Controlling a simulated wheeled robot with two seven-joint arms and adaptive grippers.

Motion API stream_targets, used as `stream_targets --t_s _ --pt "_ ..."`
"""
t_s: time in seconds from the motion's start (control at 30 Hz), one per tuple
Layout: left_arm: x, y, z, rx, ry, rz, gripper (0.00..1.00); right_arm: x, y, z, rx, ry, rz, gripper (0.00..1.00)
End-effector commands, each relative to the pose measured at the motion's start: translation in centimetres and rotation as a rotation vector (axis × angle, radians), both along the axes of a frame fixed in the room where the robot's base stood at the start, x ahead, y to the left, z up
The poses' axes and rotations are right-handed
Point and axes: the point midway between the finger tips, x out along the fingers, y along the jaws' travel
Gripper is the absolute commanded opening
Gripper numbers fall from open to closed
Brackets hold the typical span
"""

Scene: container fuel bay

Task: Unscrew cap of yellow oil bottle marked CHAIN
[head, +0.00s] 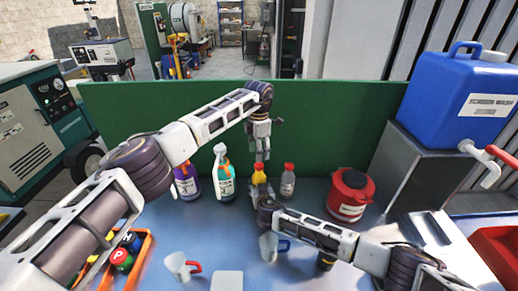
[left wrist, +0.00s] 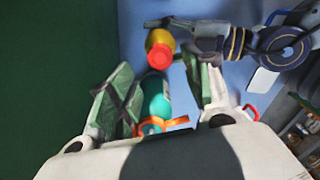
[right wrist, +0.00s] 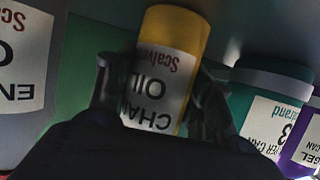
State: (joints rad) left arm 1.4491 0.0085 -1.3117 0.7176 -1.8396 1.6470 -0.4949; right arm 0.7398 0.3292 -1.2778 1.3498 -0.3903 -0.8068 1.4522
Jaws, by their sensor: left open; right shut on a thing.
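The yellow CHAIN oil bottle (head: 258,178) stands on the blue table in the middle of the head view. Its label reads CHAIN OIL, upside down, in the right wrist view (right wrist: 163,75). Its red cap (left wrist: 161,55) shows in the left wrist view, still on the bottle. My right gripper (right wrist: 155,95) is shut around the bottle's body, a finger on each side. My left gripper (head: 262,156) points down just above the bottle, its fingers spread and empty. In the left wrist view the cap lies beyond the open fingers, apart from them.
A grey bottle (head: 288,184) stands close right of the yellow one. A teal spray bottle (head: 223,183) and a purple bottle (head: 187,186) stand left. A red can (head: 350,195) stands right. Mugs (head: 178,266) (head: 268,247) stand in front. A green panel (head: 330,125) rises behind.

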Motion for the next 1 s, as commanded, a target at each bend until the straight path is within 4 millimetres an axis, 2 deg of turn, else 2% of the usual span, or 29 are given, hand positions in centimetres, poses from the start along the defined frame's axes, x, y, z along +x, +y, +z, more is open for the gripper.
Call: stream_targets --t_s 0.53,0.73,1.0 --pt "-0.1 -0.1 -5.9 0.000 0.002 0.000 0.50 0.0 -0.1 -0.1 -0.001 0.001 -0.001 0.00" --pt "-0.1 -0.1 -6.9 0.000 0.001 0.000 0.50 0.0 -0.1 -0.1 -0.001 0.001 -0.001 0.00" --pt "-0.1 0.0 -7.1 0.000 0.001 0.000 0.50 0.0 -0.1 -0.1 -0.001 0.001 -0.001 0.00"
